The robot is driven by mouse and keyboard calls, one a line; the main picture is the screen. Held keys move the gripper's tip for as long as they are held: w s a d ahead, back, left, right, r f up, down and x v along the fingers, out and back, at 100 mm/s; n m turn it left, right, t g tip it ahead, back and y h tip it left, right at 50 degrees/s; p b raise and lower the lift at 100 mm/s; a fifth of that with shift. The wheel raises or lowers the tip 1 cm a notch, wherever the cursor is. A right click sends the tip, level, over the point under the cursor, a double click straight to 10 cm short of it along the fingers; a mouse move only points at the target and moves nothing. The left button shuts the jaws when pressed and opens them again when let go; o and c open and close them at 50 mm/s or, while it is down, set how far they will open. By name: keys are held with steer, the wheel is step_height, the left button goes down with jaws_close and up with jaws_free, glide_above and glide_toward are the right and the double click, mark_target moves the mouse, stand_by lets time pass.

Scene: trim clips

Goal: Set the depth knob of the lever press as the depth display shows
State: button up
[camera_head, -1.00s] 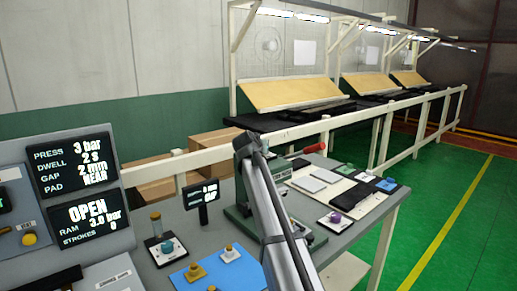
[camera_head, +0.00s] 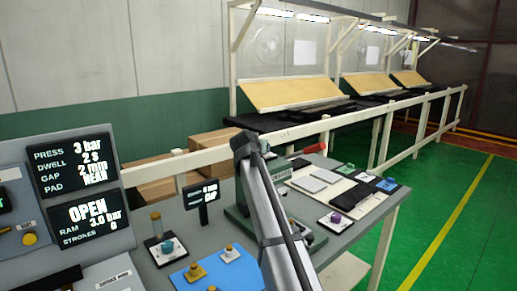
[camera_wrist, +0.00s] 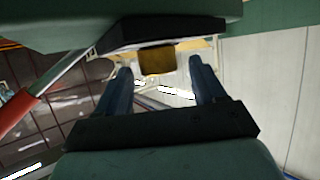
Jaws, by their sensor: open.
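The lever press (camera_head: 236,218) is a green machine on the grey bench, mostly hidden behind my arm in the head view. Its red lever handle (camera_head: 314,148) shows right of the arm, and a red handle (camera_wrist: 16,110) shows at the left of the wrist view. My gripper (camera_wrist: 160,76) is open, its two dark fingers apart. A brown block (camera_wrist: 157,60) appears beyond and between the fingertips, under a dark part; I cannot tell whether they touch. A small display (camera_head: 201,193) stands left of the press; its text is too small to read surely. I cannot identify the depth knob.
A large panel (camera_head: 30,165) at left shows 3 bar, 2 s, 2 mm, NEAR, and below OPEN, 3.0 bar. A teal knob (camera_head: 167,246), a blue mat (camera_head: 205,275) with brass parts and a purple knob (camera_head: 336,217) are on the bench. A white rail (camera_head: 290,131) runs behind.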

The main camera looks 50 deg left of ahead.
steer(key=v, duration=1.1)
